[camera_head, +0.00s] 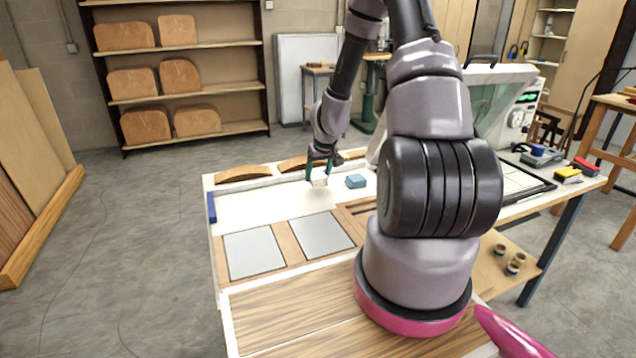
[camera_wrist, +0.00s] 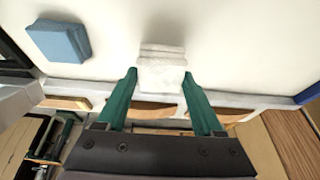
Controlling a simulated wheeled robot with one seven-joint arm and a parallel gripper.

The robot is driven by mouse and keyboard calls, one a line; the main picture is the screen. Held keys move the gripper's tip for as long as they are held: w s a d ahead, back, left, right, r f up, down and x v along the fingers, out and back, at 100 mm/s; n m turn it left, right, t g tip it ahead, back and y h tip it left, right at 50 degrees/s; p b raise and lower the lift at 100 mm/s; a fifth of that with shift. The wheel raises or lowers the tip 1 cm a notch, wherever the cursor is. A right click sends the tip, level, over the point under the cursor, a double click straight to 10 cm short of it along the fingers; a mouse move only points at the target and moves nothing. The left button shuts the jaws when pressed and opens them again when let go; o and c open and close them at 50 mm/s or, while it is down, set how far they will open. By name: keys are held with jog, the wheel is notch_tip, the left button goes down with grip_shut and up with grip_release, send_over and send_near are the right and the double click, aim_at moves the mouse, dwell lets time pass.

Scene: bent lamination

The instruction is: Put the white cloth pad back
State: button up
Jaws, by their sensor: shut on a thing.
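The white cloth pad (camera_wrist: 162,72) is a small folded stack in the wrist view, between the green fingertips of my gripper (camera_wrist: 160,76). In the head view the pad (camera_head: 320,183) shows at the tips of my gripper (camera_head: 320,170), low over the white surface of the bench (camera_head: 270,203). My gripper is shut on the pad. I cannot tell whether the pad touches the surface below it. A blue pad (camera_head: 356,181) lies on the white surface just right of my gripper; it also shows at the upper left in the wrist view (camera_wrist: 58,40).
Two grey plates (camera_head: 254,253) lie on the bench's near side. Curved wooden pieces (camera_head: 243,174) line its back edge. A blue strip (camera_head: 212,207) is at the left end. A white machine with a raised lid (camera_head: 515,110) stands to the right. The white surface left of my gripper is clear.

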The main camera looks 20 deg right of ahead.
aim_at(320, 177)
jog(key=shift+f, duration=1.55)
jog(key=shift+f, duration=0.1)
jog(key=o, duration=1.2)
jog(key=shift+d, duration=0.1)
